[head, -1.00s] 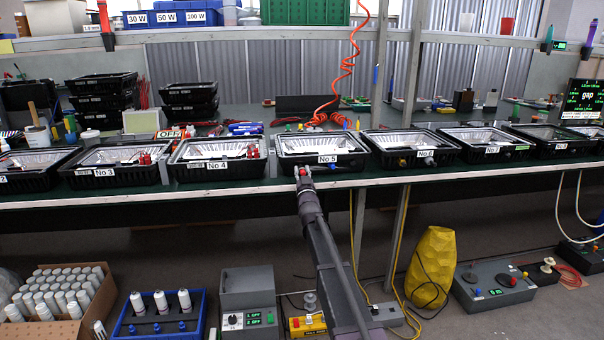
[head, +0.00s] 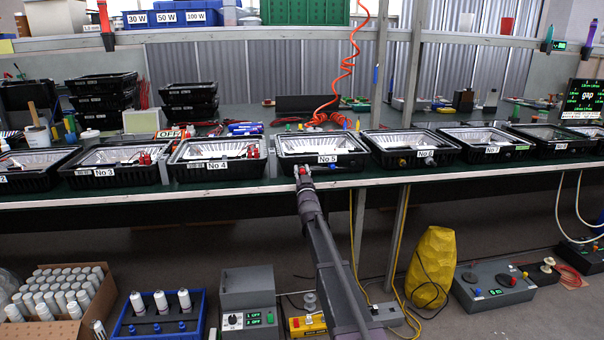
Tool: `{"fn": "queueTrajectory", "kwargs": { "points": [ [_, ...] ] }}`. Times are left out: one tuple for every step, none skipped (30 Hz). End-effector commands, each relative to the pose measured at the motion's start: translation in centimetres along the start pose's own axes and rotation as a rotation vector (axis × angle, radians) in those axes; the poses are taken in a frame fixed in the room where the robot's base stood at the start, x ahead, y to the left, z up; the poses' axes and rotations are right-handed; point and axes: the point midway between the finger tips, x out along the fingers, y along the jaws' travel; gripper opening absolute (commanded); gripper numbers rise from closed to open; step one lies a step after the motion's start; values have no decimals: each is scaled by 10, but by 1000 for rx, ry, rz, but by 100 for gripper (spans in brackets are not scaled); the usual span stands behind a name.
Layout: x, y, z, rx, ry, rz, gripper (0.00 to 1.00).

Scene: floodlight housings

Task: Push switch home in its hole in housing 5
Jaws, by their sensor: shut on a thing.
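Housing 5 (head: 345,150) is a black open floodlight case with a silver reflector, labelled "No 5", on the bench in the middle of the head view. My gripper (head: 302,173) is at the lower left of its front wall, shut on the switch (head: 303,170), of which a small red part shows. The switch is at or very close to the front wall. The hole is hidden behind the switch and gripper, so I cannot tell how deep the switch sits.
Housing 4 (head: 187,165) stands to the left and housing 6 (head: 400,157) to the right, both close by. An orange coiled hose (head: 350,70) hangs behind housing 5.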

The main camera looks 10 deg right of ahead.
Motion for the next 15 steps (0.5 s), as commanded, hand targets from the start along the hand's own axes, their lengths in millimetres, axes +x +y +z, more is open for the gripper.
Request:
{"fn": "queueTrajectory", "kwargs": {
  "points": [
    [1,0,0,0,0,0,0],
    [1,0,0,0,0,0,0],
    [1,0,0,0,0,0,0],
    [1,0,0,0,0,0,0],
    [2,0,1,0,0,0,0],
    [2,0,1,0,0,0,0],
    [2,0,1,0,0,0,0],
    [2,0,1,0,0,0,0],
    [3,0,1,0,0,0,0],
    [3,0,1,0,0,0,0],
    [3,0,1,0,0,0,0],
    [4,0,1,0,0,0,0],
    [4,0,2,0,0,0,0],
    [4,0,2,0,0,0,0],
    [4,0,2,0,0,0,0]
  ]
}}
